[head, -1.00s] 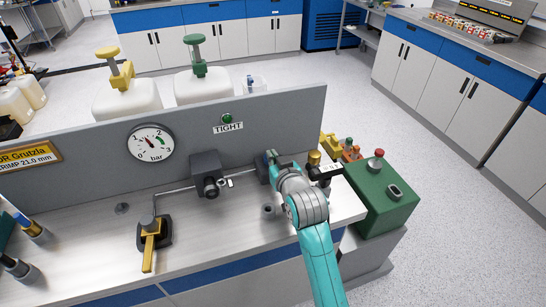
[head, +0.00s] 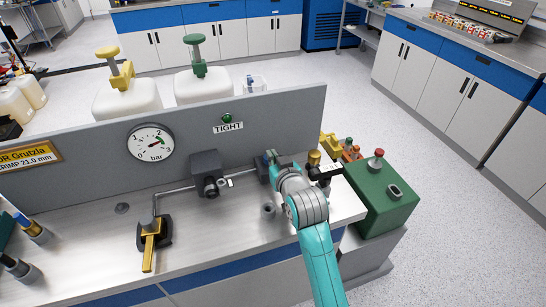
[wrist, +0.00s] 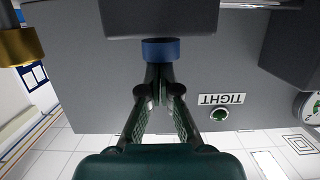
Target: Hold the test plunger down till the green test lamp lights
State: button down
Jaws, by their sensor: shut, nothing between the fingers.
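My gripper (head: 272,158) is shut and empty at the grey block (head: 262,172) on the right of the bench panel. In the wrist view its closed fingertips (wrist: 160,70) meet the blue plunger cap (wrist: 162,50), which sticks out of a dark grey housing (wrist: 160,18). They look in contact. How far the cap is pressed in is hard to tell, and my arm hides it in the head view. The green test lamp (head: 227,118) sits above the TIGHT label (head: 228,127); it looks dark green, with a small highlight in the wrist view (wrist: 219,114).
A round pressure gauge (head: 151,144) is on the panel, its needle towards the upper right. A pipe joins a yellow-handled valve (head: 151,240) to a dark block (head: 207,174). A green box with a red button (head: 379,195) stands right of the bench.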

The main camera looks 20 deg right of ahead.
jog(key=shift+f, duration=0.4)
dwell(0.4)
